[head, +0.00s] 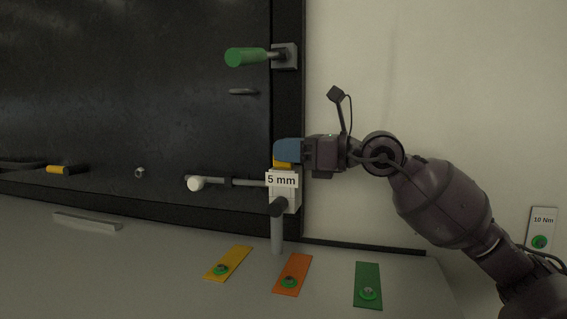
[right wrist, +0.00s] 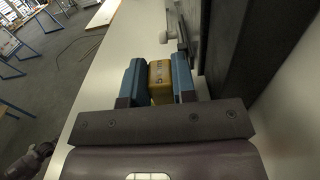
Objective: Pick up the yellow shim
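My right gripper (head: 284,158) is at the top of a white block labelled "5 mm" (head: 283,190) on a grey post. In the right wrist view, its blue fingers (right wrist: 159,83) are on both sides of a yellow block (right wrist: 160,78) with dark markings and look closed on it. A little of this yellow block (head: 282,165) shows below the blue finger in the head view; the finger hides the rest. A flat yellow strip (head: 237,256) with a green round piece lies on the table. Which yellow piece is the shim is not certain.
An orange strip (head: 294,270) and a green strip (head: 367,278) lie on the table. A dark panel (head: 130,90) stands behind, with a green handle (head: 245,57) and a white-tipped rod (head: 196,183) close to the block. A grey bar (head: 87,221) lies at left.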

